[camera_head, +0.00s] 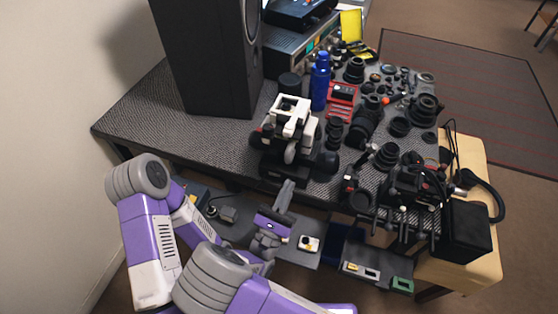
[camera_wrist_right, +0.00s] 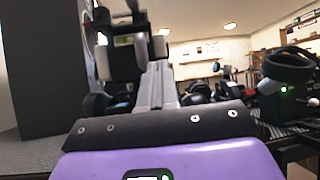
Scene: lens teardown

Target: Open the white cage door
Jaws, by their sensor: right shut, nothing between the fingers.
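A black device with a white frame (camera_head: 293,115) on top stands near the front edge of the grey table; I take this white part as the cage, but its door is too small to tell apart. My right gripper (camera_head: 286,186) is shut and empty, its grey fingers pointing up toward the device from in front of and below it. A gap shows between fingertips and device in the head view. In the right wrist view, the shut fingers (camera_wrist_right: 158,85) overlap the lower part of the dark device (camera_wrist_right: 124,62). My left gripper is not in view.
A tall black speaker (camera_head: 207,60) stands behind left. A blue bottle (camera_head: 320,82) and several lenses crowd the table on the right. A lower shelf (camera_head: 240,236) with small items lies under the front edge. The table's left end (camera_head: 140,115) is bare.

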